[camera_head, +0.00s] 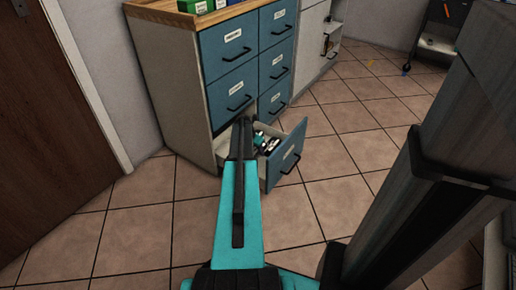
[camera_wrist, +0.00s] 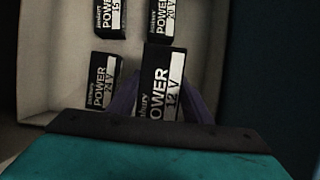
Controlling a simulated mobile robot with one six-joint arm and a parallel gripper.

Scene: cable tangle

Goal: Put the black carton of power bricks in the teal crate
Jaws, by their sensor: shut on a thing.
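Several black cartons with white POWER labels show in the wrist view, standing in a pale drawer (camera_wrist: 45,62). My gripper (camera_wrist: 164,98) is shut on the black carton (camera_wrist: 163,62) marked 12 V, with a finger on either side. The 24 V carton (camera_wrist: 104,82) is just left of it, apart from the jaws. The 15 V carton (camera_wrist: 108,14) and 20 V carton (camera_wrist: 166,16) are farther up, cut off by the picture's edge. In the head view my arm covers the gripper and part of the open drawer (camera_head: 289,160). I cannot make out a teal crate.
The open drawer juts from a cabinet (camera_head: 167,95) with several shut blue drawers. Green and blue boxes (camera_head: 200,5) stand on its wooden top. A door (camera_head: 45,110) is at left. A dark cart (camera_head: 440,35) stands at the back right. Tiled floor is clear in front.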

